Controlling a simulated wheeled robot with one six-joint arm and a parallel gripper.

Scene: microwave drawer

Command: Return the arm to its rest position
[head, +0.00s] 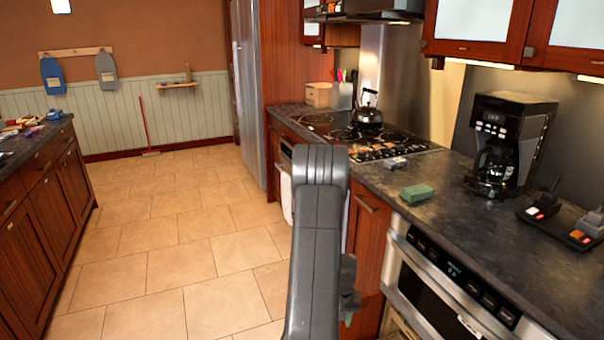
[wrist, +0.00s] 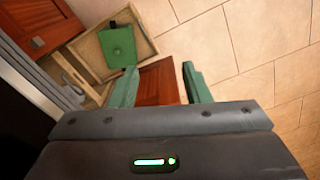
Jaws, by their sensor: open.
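My arm (head: 318,240) rises through the middle of the head view, in front of the counter's left part. My gripper (wrist: 159,68) shows in the wrist view with its two green fingers spread apart and no object held. A red-brown wooden panel (wrist: 160,85) shows beyond the gap between the fingers. An open pale wooden drawer (wrist: 88,50) lies beyond the left finger, with a flat green object (wrist: 118,47) in it. In the head view my arm hides most of the gripper.
The counter (head: 385,185) on the right carries a green sponge (head: 417,193), a coffee maker (head: 508,140) and a kettle (head: 367,112) on the stove. A steel-fronted microwave (head: 455,285) is set below it. The tiled floor (head: 170,235) is clear between the counters.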

